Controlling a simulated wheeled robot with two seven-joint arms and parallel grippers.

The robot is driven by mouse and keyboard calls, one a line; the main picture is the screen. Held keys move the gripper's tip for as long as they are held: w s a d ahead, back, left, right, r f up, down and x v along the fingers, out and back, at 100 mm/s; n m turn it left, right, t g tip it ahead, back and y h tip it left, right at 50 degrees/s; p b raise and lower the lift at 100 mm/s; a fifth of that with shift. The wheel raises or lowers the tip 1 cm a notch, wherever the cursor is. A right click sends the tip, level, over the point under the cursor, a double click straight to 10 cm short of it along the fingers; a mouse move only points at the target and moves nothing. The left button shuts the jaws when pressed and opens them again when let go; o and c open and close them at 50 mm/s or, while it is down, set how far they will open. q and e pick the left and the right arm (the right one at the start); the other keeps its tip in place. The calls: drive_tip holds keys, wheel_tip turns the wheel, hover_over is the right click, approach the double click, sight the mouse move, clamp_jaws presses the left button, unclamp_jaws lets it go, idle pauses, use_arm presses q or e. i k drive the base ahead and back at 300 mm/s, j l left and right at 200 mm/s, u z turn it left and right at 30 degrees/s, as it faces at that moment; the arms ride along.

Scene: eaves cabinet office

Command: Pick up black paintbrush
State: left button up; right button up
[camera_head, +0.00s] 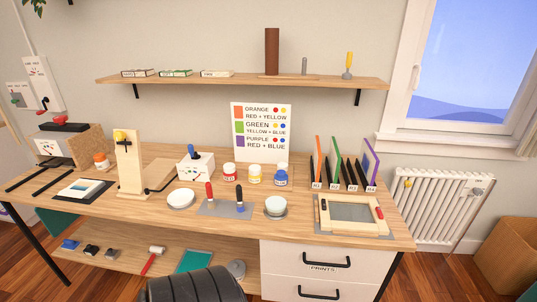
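On the middle of the wooden desk lies a grey mat (224,209). A small upright black-handled tool (240,194) stands at the mat's right side; it could be the black paintbrush, but it is too small to be sure. A similar upright red-handled tool (209,190) stands to its left, apart from it. Neither of my grippers is in view.
A white plate (180,199) lies left of the mat, and a pale bowl (275,205) stands to its right. Red (229,172), yellow (254,174) and blue (281,177) paint jars stand behind. A wooden frame (351,229) lies at the right.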

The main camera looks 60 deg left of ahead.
sight(240, 207)
drive_tip(key=u, duration=2.25)
